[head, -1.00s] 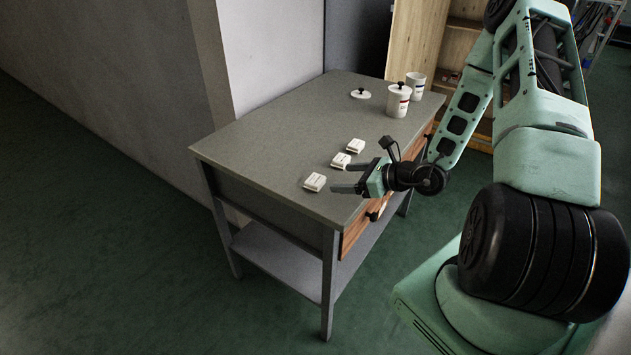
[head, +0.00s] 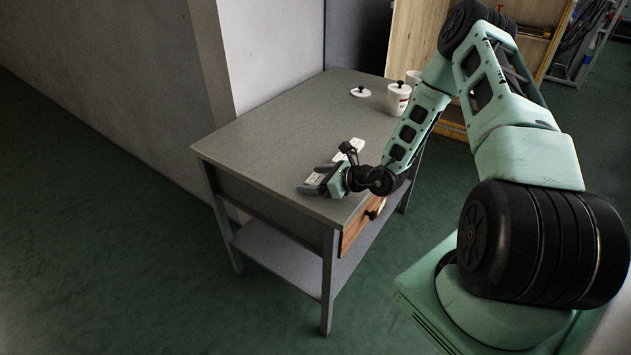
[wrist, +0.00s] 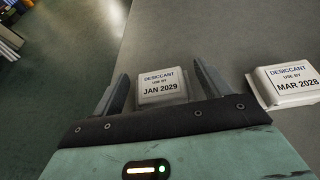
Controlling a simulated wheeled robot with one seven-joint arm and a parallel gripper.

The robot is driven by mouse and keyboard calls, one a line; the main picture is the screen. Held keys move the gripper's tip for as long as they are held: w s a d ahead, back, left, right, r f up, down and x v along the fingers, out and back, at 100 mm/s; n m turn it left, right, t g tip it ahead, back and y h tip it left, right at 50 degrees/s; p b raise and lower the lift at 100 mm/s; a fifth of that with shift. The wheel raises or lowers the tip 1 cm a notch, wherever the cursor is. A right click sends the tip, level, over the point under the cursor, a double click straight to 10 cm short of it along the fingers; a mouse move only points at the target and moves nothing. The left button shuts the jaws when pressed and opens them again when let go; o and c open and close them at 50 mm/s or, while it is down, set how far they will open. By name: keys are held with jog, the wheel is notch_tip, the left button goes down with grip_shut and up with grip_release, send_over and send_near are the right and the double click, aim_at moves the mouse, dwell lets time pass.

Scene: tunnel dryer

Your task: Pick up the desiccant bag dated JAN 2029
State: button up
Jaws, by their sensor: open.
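The desiccant bag dated JAN 2029 (wrist: 162,88) is a small white packet with a printed label, lying flat on the table. In the wrist view it sits between the two fingers of my open gripper (wrist: 160,85), with one finger on each side. I cannot tell whether the fingers touch it. In the head view my gripper (head: 313,182) is low over the table's front edge and mostly hides this bag (head: 313,178). A second bag, dated MAR 2028 (wrist: 290,82), lies just to the right of my right finger.
A third bag lies farther back; two white bags (head: 351,145) show partly behind my wrist. The grey table (head: 250,125) also bears a lid (head: 360,92) and white canisters (head: 397,98) at the back. The table's left part is clear. A drawer (head: 360,222) faces front.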

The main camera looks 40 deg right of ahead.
jog(key=c, duration=1.1)
jog(key=shift+o, duration=0.2)
jog(key=shift+r, duration=0.15)
